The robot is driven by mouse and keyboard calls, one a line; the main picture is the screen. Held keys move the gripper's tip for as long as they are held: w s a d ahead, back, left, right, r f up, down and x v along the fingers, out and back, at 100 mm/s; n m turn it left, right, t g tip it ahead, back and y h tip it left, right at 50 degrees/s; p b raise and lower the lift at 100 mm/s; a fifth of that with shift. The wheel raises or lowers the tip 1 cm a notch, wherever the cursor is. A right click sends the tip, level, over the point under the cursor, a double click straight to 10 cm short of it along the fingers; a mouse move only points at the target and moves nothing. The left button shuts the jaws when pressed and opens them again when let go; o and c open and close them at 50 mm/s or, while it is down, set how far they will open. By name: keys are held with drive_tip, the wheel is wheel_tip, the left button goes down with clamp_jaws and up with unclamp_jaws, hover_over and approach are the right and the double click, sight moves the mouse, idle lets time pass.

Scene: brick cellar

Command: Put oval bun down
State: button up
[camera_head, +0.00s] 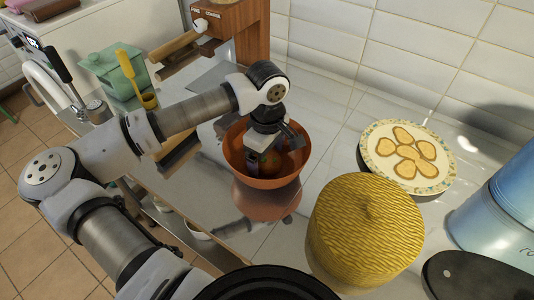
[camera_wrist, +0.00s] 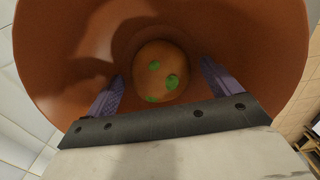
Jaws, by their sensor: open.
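The oval bun, a brown rounded thing with green spots (camera_wrist: 160,72), lies at the bottom of the orange-brown bowl (camera_wrist: 265,45). The bowl (camera_head: 258,181) stands on the counter in the head view. My gripper (camera_head: 268,158) reaches down into the bowl from above. In the wrist view my gripper (camera_wrist: 160,88) is open, with one purple finger on each side of the bun and a visible gap to it. In the head view the bun is mostly hidden by my gripper.
A yellow woven lidded basket (camera_head: 365,232) stands close to the bowl's lower right. A patterned plate (camera_head: 440,178) is at the back right, beside blue canisters (camera_head: 500,215). A wooden grinder (camera_head: 235,30) and a green container (camera_head: 115,72) stand at the back left. The tiled wall (camera_head: 400,45) is behind.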

wheel_tip(320, 180, up, 12)
drive_tip(key=b, duration=0.2)
